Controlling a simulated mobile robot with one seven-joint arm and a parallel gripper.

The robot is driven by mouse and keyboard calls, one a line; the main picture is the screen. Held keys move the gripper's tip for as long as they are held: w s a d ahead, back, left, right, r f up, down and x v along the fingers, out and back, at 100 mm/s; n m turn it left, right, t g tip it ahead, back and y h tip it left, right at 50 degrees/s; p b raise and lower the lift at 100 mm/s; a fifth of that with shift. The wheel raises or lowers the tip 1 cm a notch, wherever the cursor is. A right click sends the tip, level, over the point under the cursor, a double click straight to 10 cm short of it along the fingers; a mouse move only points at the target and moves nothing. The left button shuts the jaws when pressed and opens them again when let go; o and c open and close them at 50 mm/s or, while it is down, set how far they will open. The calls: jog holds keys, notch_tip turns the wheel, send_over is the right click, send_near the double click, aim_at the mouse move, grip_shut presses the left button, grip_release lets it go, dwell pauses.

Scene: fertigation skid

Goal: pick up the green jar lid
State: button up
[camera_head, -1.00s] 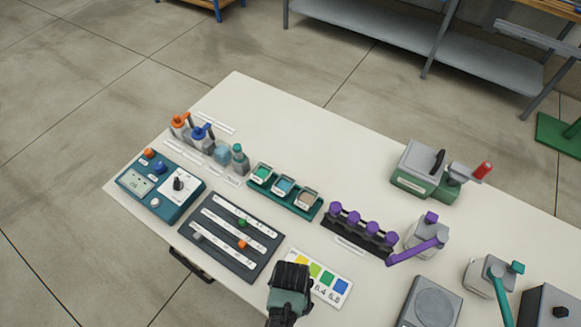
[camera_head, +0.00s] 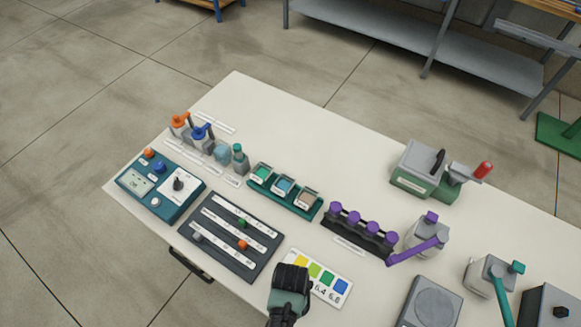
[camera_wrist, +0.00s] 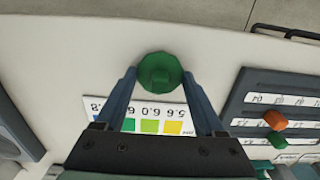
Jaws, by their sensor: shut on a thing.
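The green jar lid (camera_wrist: 160,73) is a round green disc with a raised middle, seen in the wrist view between the fingertips. My gripper (camera_wrist: 159,76) is shut on it, one finger on each side, above the table near the colour card. In the head view my gripper (camera_head: 290,278) is at the lower middle, seen from behind. It hides the lid and its fingertips there. I cannot tell the lid's height above the table.
The colour card (camera_head: 325,281) lies beside my gripper. The slider panel (camera_head: 222,238) is to its left. A rack with purple caps (camera_head: 355,229), a green tray of jars (camera_head: 285,192) and a grey scale (camera_head: 430,305) are nearby. Bare white table (camera_head: 300,130) lies farther back.

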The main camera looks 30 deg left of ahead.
notch_tip(320, 180, up, 14)
jog(key=p, duration=0.4)
jog(key=shift+p, duration=0.4)
jog(key=shift+f, duration=0.1)
